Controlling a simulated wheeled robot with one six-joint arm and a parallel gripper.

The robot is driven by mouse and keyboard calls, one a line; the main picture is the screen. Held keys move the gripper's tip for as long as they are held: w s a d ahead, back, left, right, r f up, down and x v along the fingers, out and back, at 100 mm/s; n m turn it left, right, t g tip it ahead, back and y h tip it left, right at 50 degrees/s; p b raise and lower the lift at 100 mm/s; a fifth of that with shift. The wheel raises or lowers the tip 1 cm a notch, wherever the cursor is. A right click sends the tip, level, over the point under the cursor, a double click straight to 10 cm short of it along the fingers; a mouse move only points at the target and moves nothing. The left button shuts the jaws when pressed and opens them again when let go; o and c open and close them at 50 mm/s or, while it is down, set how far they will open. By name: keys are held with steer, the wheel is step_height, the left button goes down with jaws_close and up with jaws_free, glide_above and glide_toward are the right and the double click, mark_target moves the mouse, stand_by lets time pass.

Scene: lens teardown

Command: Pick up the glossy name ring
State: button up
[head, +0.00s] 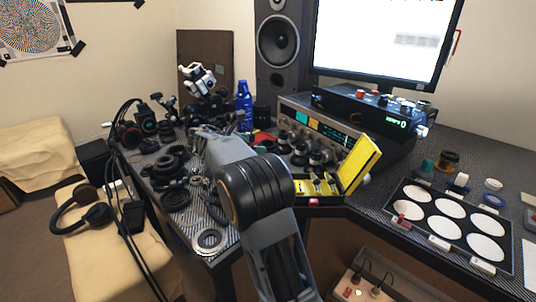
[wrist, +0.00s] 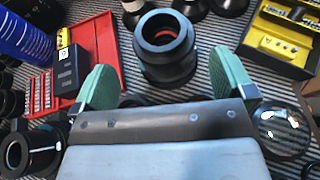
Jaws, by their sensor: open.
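My gripper (wrist: 165,75) shows in the wrist view with its two green fingers spread wide and nothing held between them. Just beyond the fingers stands a black stepped lens barrel (wrist: 166,62) with a dark ring-shaped top and a reddish inside. I cannot tell for sure which part is the glossy name ring; the shiny black rim (wrist: 165,28) on this barrel may be it. In the head view my arm reaches over the left part of the desk, and its end is hard to make out among the lens parts (head: 172,165).
A red tray (wrist: 90,60), a blue bottle (wrist: 22,38) and a yellow case (wrist: 285,40) flank the barrel. A silver ring (head: 209,241) lies near the desk's front edge.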

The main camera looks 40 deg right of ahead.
mark_target(267, 145)
steer(key=shift+b+x, duration=1.25)
steer(key=shift+x, duration=1.7)
steer(key=shift+s+d, duration=0.15)
steer(key=shift+d, duration=0.25)
steer(key=shift+c, duration=0.3)
steer(key=c, duration=0.7)
steer(key=shift+r, duration=0.15)
